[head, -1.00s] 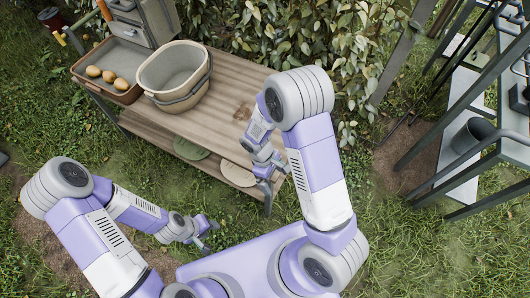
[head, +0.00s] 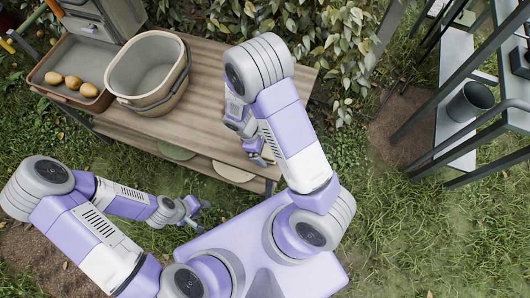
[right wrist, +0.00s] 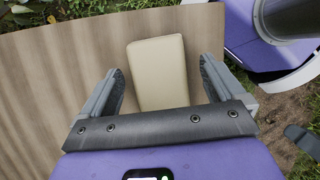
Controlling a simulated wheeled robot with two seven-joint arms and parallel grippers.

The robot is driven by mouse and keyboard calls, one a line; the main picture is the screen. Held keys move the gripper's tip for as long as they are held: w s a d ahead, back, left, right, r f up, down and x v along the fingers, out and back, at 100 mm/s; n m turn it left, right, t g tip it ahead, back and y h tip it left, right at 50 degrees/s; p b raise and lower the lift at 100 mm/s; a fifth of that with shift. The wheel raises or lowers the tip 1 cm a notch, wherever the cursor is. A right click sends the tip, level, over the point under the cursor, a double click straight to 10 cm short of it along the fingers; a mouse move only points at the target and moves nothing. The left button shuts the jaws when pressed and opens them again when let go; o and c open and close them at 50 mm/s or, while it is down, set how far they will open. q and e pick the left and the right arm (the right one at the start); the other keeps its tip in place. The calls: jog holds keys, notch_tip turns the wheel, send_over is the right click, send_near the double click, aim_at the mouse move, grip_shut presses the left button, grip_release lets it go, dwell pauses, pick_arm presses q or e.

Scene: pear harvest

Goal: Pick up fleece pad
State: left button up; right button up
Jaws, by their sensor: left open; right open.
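A beige rectangular pad (right wrist: 158,70), which I take to be the fleece pad, lies flat on the wooden table in the right wrist view. My right gripper (right wrist: 160,82) is open, with one finger on each side of the pad's near part and gaps between. In the head view the right gripper (head: 256,150) is over the table's near right part, and my arm hides the pad there. My left gripper (head: 194,208) is open and empty over the grass, in front of the table.
The wooden table (head: 210,95) holds a beige basket (head: 120,75) and a brown tray (head: 62,52) with several yellowish pears (head: 72,82) at its left. Leafy bushes (head: 330,50) stand behind. A metal rack (head: 455,145) with a grey pot (head: 470,102) stands at the right.

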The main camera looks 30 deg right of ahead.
aim_at(265, 150)
jog(key=shift+d+f, duration=0.1)
jog(key=shift+f, duration=0.15)
jog(key=c, duration=1.1)
jog(key=shift+r, duration=0.1)
jog(key=shift+c, duration=0.2)
notch_tip(265, 150, up, 10)
jog(key=p, duration=0.4)
